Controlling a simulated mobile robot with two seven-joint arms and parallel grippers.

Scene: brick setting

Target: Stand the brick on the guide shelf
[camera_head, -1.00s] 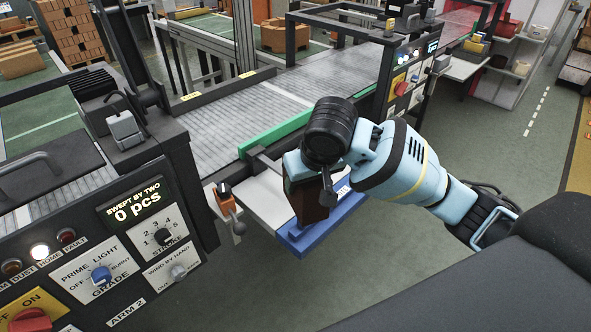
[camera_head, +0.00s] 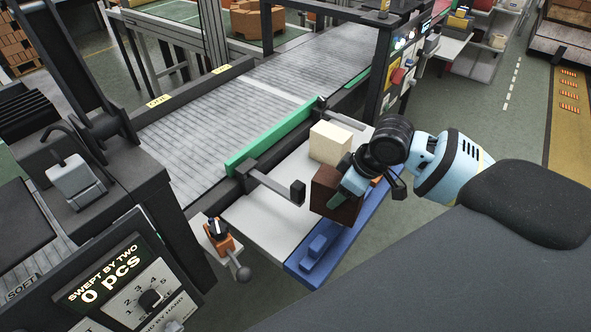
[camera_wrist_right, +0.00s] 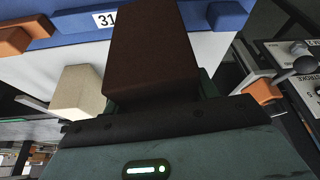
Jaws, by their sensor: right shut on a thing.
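A dark brown brick (camera_head: 333,198) is in my right gripper (camera_head: 352,186), over the white shelf beside the conveyor; it fills the upper middle of the right wrist view (camera_wrist_right: 150,52). One teal finger shows against the brick's side. I cannot tell whether the brick's underside touches the shelf. The guide shelf appears to be this white board (camera_head: 262,215) with a blue front edge (camera_head: 335,250). A cream brick (camera_head: 331,143) stands on it behind the brown one, and shows left of it in the right wrist view (camera_wrist_right: 78,90). My left gripper is out of view.
A green rail (camera_head: 268,137) runs between shelf and conveyor (camera_head: 215,108). A dark arm with a block end (camera_head: 297,192) reaches over the shelf, left of the brick. An orange lever box (camera_head: 218,235) stands at the shelf's left. An orange piece (camera_wrist_right: 15,42) lies by the blue edge.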

